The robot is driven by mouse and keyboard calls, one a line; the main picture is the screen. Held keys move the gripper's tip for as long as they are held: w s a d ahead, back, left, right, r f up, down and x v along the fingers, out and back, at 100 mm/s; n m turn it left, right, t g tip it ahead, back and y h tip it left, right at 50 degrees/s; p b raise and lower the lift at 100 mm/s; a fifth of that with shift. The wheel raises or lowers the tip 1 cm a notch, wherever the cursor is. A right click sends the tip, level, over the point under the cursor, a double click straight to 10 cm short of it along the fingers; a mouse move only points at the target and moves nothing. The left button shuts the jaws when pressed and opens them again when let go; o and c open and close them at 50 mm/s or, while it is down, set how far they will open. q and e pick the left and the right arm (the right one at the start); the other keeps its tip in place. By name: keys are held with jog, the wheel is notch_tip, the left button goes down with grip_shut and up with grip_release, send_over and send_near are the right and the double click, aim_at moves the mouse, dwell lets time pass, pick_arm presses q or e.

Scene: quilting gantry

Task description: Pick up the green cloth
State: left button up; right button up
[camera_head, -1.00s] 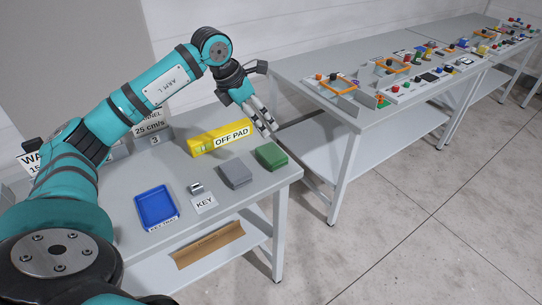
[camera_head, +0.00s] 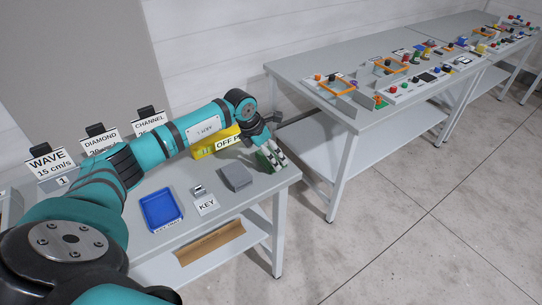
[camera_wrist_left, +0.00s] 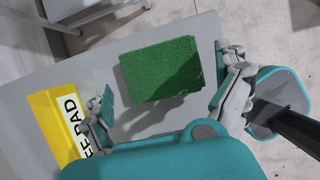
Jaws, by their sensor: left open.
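The green cloth (camera_wrist_left: 161,69) is a folded, thick green block lying on the grey table, in the middle of the left wrist view. In the head view the green cloth (camera_head: 263,161) is mostly hidden behind my left gripper. My left gripper (camera_head: 272,162) is low over the table's right corner, at the cloth. In the left wrist view my left gripper (camera_wrist_left: 163,77) is open, with one finger on each side of the cloth and a gap on both sides. My right gripper is not in view.
A grey folded cloth (camera_head: 236,178) lies beside the green one. The yellow OFF PAD block (camera_head: 203,144), also in the left wrist view (camera_wrist_left: 52,122), is close to one finger. A blue tray (camera_head: 161,210) and a KEY label (camera_head: 206,206) are nearer. The table edge is close.

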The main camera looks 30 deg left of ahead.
pick_arm(q)
jog(key=shift+x, duration=1.4)
jog(key=c, duration=0.8)
jog(key=shift+o, duration=0.2)
